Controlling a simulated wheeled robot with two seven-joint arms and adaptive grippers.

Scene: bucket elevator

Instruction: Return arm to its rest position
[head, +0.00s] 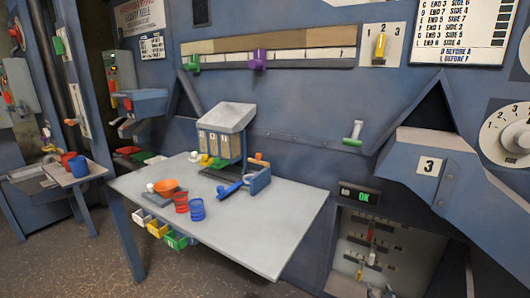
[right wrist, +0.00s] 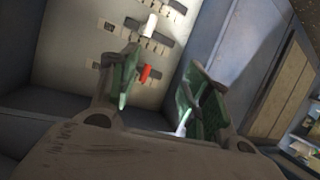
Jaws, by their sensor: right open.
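My right gripper (right wrist: 160,98) is open in the right wrist view, with its two green-padded fingers apart and nothing visible between them. Beyond the fingers is a pale slotted panel (right wrist: 90,45) with a white knob (right wrist: 150,25) and a red knob (right wrist: 145,73). In the head view the recessed lever panel (head: 390,240) sits low at the right, under a small display that reads OK (head: 364,197). I cannot clearly make out my right gripper in the head view. My left gripper is not in view.
A blue housing marked 3 (head: 445,175) juts out at the right. Dark floor (head: 60,250) is open at the lower left.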

